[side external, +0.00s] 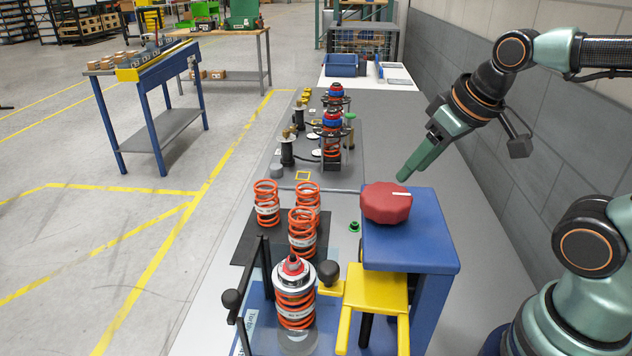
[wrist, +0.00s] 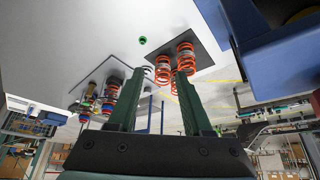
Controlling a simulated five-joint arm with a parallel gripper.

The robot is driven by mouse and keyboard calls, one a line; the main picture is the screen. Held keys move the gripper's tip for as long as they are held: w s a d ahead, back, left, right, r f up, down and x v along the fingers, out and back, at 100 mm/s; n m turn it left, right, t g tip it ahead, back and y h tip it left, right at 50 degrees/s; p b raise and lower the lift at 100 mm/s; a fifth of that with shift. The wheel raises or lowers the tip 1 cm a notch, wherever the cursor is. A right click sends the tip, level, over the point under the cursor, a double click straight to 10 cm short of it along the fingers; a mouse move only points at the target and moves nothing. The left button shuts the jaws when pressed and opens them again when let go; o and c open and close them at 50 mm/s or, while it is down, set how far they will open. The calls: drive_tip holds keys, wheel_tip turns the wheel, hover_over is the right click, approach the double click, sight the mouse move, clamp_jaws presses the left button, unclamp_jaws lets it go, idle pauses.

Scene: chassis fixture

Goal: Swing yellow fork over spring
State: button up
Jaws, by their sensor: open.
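The yellow fork (side external: 377,289) lies at the front of the blue stand, its two prongs pointing toward the camera. It is to the right of the orange spring (side external: 296,312) and not over it. That spring stands upright in the fixture, topped by a silver cap with a red tip (side external: 292,265). A black ball knob (side external: 328,272) on a small yellow piece sits between spring and fork. My gripper (side external: 403,177) is up behind the red dial, apart from the fork. The wrist view shows its two green fingers (wrist: 160,76) spread with nothing gripped.
The red dial (side external: 386,202) sits on the blue stand (side external: 412,243), just below my gripper. Several loose orange springs (side external: 303,232) stand on a dark plate to the left. A second black knob (side external: 231,299) is at the fixture's left. Assembled shock units (side external: 332,140) stand farther back.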

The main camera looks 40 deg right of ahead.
drive_tip(key=shift+o, duration=0.8)
wheel_tip(320, 180, up, 16)
drive_tip(key=n+g, duration=0.6)
drive_tip(key=n, duration=1.1)
hover_over(329, 266)
wheel_tip(329, 266, down, 17)
drive_tip(key=shift+r, duration=0.15)
drive_tip(key=shift+c, duration=0.3)
clamp_jaws()
